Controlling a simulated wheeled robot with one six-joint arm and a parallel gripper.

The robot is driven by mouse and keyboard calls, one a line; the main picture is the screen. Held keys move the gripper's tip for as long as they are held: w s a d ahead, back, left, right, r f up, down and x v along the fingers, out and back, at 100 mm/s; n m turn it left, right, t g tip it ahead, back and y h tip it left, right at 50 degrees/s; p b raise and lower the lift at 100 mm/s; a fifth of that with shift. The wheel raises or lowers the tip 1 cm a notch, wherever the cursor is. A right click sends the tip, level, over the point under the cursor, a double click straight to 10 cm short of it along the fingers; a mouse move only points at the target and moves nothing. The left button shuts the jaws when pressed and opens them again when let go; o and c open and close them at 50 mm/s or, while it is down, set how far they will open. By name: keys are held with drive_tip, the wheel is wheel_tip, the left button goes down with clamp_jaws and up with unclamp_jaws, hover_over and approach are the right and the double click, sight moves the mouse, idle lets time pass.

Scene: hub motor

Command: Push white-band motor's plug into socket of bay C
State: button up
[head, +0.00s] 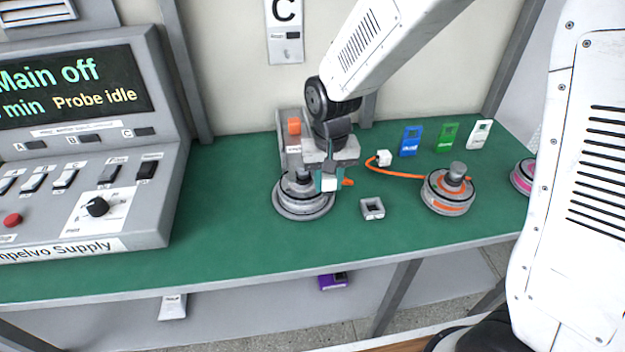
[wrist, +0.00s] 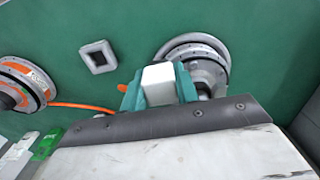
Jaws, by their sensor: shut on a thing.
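My gripper (head: 328,178) is shut on a white plug (head: 329,184), above the front right of a grey motor (head: 303,207) with a pale band. In the wrist view the white plug (wrist: 158,84) sits between the teal fingers, with the motor (wrist: 215,52) behind it. A short orange piece (head: 348,182) sticks out to the right of the fingers; whose lead it is cannot be told. A grey square socket-like block (head: 372,208) with a dark opening lies right of the motor, apart from the plug. The C sign (head: 284,15) hangs on the back wall.
An orange-band motor (head: 448,192) stands at right, its orange cable running to a white plug (head: 383,158). A magenta-band motor (head: 521,176) is partly hidden by my body. Blue, green and white tags (head: 411,140) stand behind. The supply console (head: 90,150) stands left; the green bench between is clear.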

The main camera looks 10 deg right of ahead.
drive_tip(key=d, duration=0.3)
drive_tip(key=s+d+f, duration=0.1)
drive_tip(key=d, duration=0.7)
drive_tip(key=shift+s+d+f, duration=0.1)
drive_tip(key=shift+s+f, duration=0.05)
drive_tip(key=shift+f, duration=0.85)
drive_tip(key=shift+f, duration=0.1)
drive_tip(key=shift+s+f, duration=0.15)
drive_tip(key=shift+f, duration=0.35)
drive_tip(key=shift+f, duration=0.1)
drive_tip(key=shift+f, duration=0.35)
drive_tip(key=shift+f, duration=0.6)
idle(2.4)
